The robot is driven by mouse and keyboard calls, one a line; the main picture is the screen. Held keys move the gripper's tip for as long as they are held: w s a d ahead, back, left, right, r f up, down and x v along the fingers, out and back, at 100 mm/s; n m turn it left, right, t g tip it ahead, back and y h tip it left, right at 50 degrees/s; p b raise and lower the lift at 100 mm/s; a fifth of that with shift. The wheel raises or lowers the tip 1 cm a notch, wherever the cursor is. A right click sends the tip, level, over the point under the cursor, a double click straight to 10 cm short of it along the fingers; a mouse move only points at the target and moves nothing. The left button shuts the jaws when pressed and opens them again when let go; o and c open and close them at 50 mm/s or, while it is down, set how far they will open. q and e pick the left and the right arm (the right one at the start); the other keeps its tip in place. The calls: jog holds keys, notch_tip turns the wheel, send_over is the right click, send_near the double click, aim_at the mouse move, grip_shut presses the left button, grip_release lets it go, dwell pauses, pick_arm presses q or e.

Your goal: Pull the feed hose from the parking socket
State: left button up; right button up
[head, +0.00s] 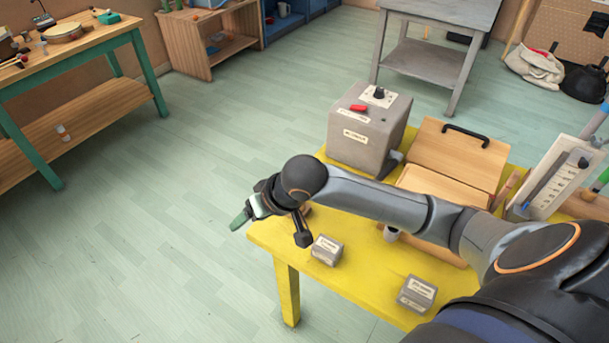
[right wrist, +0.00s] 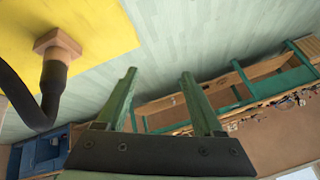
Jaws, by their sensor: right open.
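The parking socket, a small brown wooden block (right wrist: 58,46), sits on the yellow table near its edge in the right wrist view. The black feed hose (right wrist: 52,84) has its dark end at this block, and the hose bends away to the left. In the head view a dark hose piece (head: 302,230) shows just below my right forearm, with the block mostly hidden. My right gripper (head: 240,219) reaches past the table's left edge, over the floor. Its green fingers (right wrist: 158,76) are apart with nothing between them, to the side of the hose. My left gripper is not in view.
The yellow table (head: 365,288) carries a grey box with a red switch (head: 368,128), a wooden box (head: 455,155), a white gauge panel (head: 556,184) and small grey labelled blocks (head: 327,250), (head: 417,293). The floor left of the table is clear.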

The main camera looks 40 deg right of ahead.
jog(key=d+r+m+g+h+b, duration=0.1)
jog(key=d+r+m+h, duration=0.1)
jog(key=d+r+h, duration=0.3)
jog(key=d+r+m+g+b, duration=0.1)
jog(key=d+r+m, duration=0.15)
jog(key=d, duration=0.45)
jog(key=shift+n, duration=0.25)
jog(key=b+x, duration=0.2)
jog(key=x, duration=0.7)
jog(key=shift+d+f, duration=0.1)
jog(key=shift+f, duration=0.25)
jog(key=shift+w+d+f, duration=0.1)
jog(key=shift+w+f, duration=0.2)
jog(key=shift+f, duration=0.25)
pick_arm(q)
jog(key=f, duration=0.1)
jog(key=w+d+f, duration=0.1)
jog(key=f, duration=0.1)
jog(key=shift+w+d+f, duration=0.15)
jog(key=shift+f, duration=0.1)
pick_arm(e)
jog(key=shift+t, duration=0.3)
jog(key=shift+c, duration=0.2)
jog(key=c, duration=1)
grip_shut()
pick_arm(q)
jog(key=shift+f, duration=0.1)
